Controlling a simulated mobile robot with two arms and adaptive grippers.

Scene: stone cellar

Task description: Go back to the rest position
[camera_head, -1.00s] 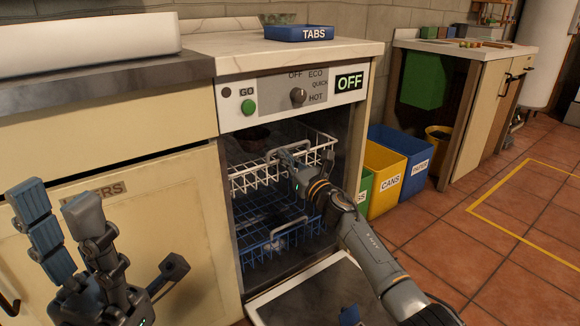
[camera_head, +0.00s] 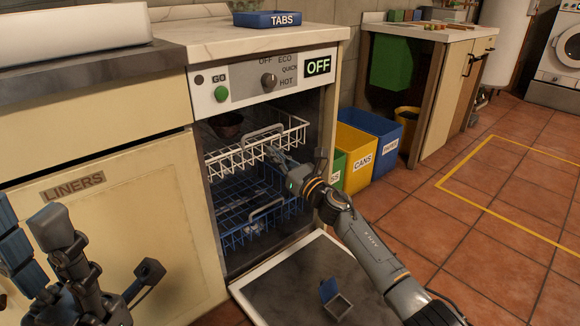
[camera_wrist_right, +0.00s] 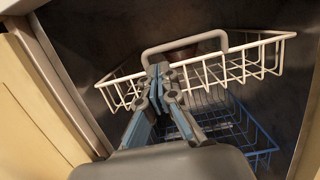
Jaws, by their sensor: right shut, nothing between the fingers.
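My right gripper (camera_head: 272,152) is shut and empty at the front of the open dishwasher (camera_head: 218,240). Its fingertips are close to the handle of the white upper rack (camera_head: 222,162); I cannot tell whether they touch. In the right wrist view the shut fingers (camera_wrist_right: 158,72) overlap the handle of the white rack (camera_wrist_right: 115,93). My left gripper (camera_head: 35,232) is at the lower left, partly cut off by the frame edge, in front of the LINERS cabinet (camera_head: 150,205). Its fingers stand apart with nothing seen between them.
The dishwasher door (camera_head: 270,285) is down, with its small dispenser lid raised. A dark bowl (camera_head: 228,122) sits in the upper rack; a blue lower rack (camera_head: 240,208) is below. Bins (camera_head: 362,160) stand right of the dishwasher. Tiled floor (camera_head: 490,265) is free at right.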

